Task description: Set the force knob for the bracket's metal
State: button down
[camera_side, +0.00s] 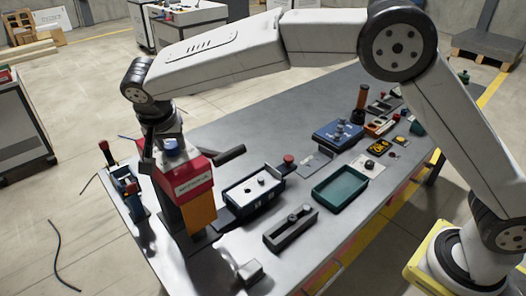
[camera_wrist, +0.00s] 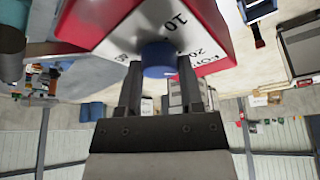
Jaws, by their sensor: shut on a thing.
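The force knob (camera_wrist: 158,58) is blue and round. It sits on a white dial face (camera_wrist: 130,35) with black numbers; 10 and 20 are legible. In the side view the blue knob (camera_side: 171,144) shows just under my wrist. The knob's pointer is not visible. I cannot pick out the bracket for certain.
A dark lever (camera_side: 230,155) sticks out right of the red head. A blue-black box (camera_side: 254,190), a green tray (camera_side: 340,187) and a grey slotted block (camera_side: 291,229) stand to the right. The table's back middle (camera_side: 260,120) is clear.

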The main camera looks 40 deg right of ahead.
jog(key=shift+c, duration=1.2)
grip_release()
jog(key=shift+r, duration=0.1)
jog(key=v, duration=0.7)
jog(key=shift+r, duration=0.35)
jog(key=shift+s+a, duration=0.1)
jog(key=shift+s, duration=0.05)
jog(key=s+d+f+m+y, duration=0.2)
jog(key=s+d+f+m, duration=0.15)
jog(key=s, duration=0.35)
jog(key=s+d+f+m+y, duration=0.2)
jog(key=s+d+f+m, duration=0.1)
jog(key=s+m, duration=0.25)
jog(key=s+d+f+n, duration=0.3)
jog(key=d+n, duration=0.2)
jog(key=d, duration=0.2)
jog(key=s+d+f+n+h, duration=0.1)
jog(key=s+d+f+n, duration=0.2)
jog(key=d, duration=0.4)
jog(key=s+d+f+n+g, duration=0.1)
jog(key=s+d+f+n, duration=0.2)
jog(key=d+n, duration=0.4)
jog(key=shift+s+d+f+n, duration=0.2)
jog(key=shift+s+f+n, duration=0.15)
jog(key=shift+f+n, duration=0.25)
